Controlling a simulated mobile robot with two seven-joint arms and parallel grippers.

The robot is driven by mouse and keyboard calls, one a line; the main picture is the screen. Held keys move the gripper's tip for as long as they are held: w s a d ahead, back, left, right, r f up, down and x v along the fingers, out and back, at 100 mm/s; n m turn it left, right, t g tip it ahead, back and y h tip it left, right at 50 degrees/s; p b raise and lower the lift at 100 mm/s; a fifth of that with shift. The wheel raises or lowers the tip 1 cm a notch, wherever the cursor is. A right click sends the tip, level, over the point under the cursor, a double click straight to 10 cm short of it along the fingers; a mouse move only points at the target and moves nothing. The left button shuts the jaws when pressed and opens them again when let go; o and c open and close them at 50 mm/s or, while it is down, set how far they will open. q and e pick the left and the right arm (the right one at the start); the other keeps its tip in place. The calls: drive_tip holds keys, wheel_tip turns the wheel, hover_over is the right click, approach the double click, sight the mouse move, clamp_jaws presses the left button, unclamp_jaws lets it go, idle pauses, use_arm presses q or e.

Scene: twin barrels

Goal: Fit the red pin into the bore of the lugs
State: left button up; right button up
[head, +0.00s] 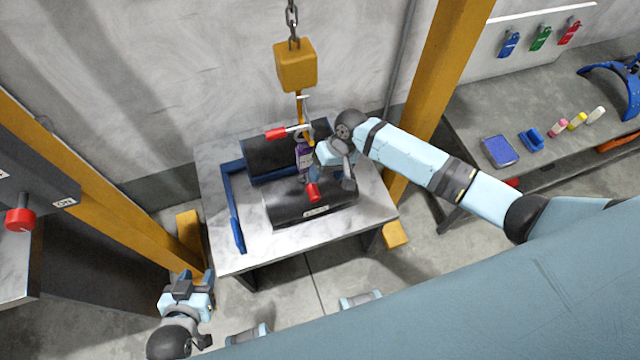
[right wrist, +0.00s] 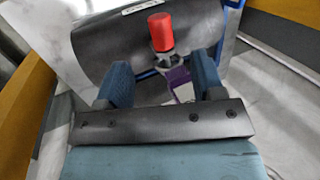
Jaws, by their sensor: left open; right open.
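Two black barrels lie side by side on the table: a rear barrel (head: 268,157) and a front barrel (head: 290,207). A red-ended piece with a pale metal shank (head: 277,134) lies across the rear barrel's top. A second red end (head: 313,192) stands by the front barrel; I cannot tell which one is the pin. A purple part (head: 304,158) sits between the barrels. My right gripper (head: 322,172) is open above the barrels; in the right wrist view a red cylinder (right wrist: 160,33) shows just beyond its fingers, not gripped. The lugs' bore is hidden. My left gripper (head: 190,277) is open and empty, left of the table.
A yellow hoist block (head: 295,65) hangs on a chain above the barrels. Yellow posts (head: 432,85) stand on both sides. A side bench (head: 478,125) at right holds small items. The table's front strip is clear.

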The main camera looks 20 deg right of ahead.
drive_tip(key=shift+v, duration=2.35)
